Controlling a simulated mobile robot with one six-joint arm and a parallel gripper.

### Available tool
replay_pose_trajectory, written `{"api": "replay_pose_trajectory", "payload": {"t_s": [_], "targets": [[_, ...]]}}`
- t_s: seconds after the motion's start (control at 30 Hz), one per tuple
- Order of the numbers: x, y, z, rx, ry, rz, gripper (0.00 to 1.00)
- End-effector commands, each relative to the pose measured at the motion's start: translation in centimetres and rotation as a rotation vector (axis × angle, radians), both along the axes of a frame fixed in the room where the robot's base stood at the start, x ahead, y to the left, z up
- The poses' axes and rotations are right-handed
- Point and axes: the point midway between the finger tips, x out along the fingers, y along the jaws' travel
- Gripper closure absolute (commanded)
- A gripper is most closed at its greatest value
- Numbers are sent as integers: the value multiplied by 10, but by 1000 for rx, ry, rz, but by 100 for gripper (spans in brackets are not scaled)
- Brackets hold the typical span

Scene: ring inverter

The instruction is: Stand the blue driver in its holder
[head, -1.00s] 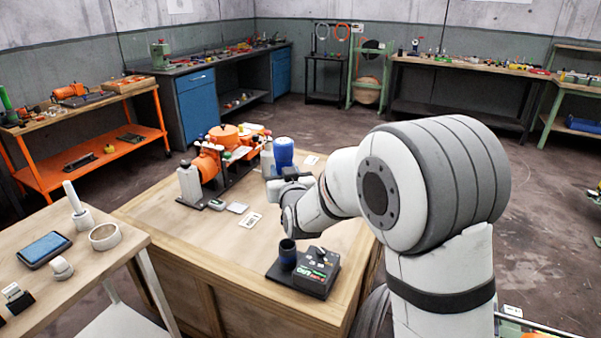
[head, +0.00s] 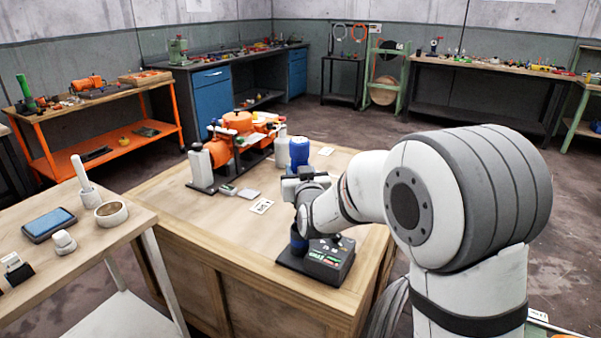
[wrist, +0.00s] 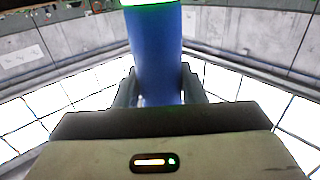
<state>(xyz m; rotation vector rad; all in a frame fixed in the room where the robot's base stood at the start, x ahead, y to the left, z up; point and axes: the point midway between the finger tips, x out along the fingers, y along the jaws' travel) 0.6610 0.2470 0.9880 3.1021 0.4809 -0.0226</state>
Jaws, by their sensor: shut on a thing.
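The blue driver (head: 299,152) stands roughly upright in my gripper (head: 300,178), its blue body showing above the jaws. In the wrist view the driver (wrist: 157,50) sits between the two fingers of my gripper (wrist: 158,90), which are shut on it. The holder, a dark blue cup (head: 298,241) on a black base, stands at the table's front right. My wrist is just above the cup in the head view and covers part of its top. The driver's lower end is hidden, so I cannot tell how it stands to the cup.
A dark box with buttons (head: 328,262) shares the holder's base. An orange machine (head: 237,130) stands at the back of the wooden table (head: 225,225), with a white bottle (head: 281,148) near the driver. Small cards lie between. The table's front left is clear.

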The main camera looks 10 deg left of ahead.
Motion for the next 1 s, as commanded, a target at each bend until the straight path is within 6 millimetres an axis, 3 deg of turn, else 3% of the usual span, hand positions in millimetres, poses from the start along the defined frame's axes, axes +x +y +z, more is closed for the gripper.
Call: {"api": "replay_pose_trajectory", "payload": {"t_s": [0.7,1.0], "targets": [[1,-1,-73,2,-6,-2,92],[1,-1,-90,2,-6,-2,92]]}}
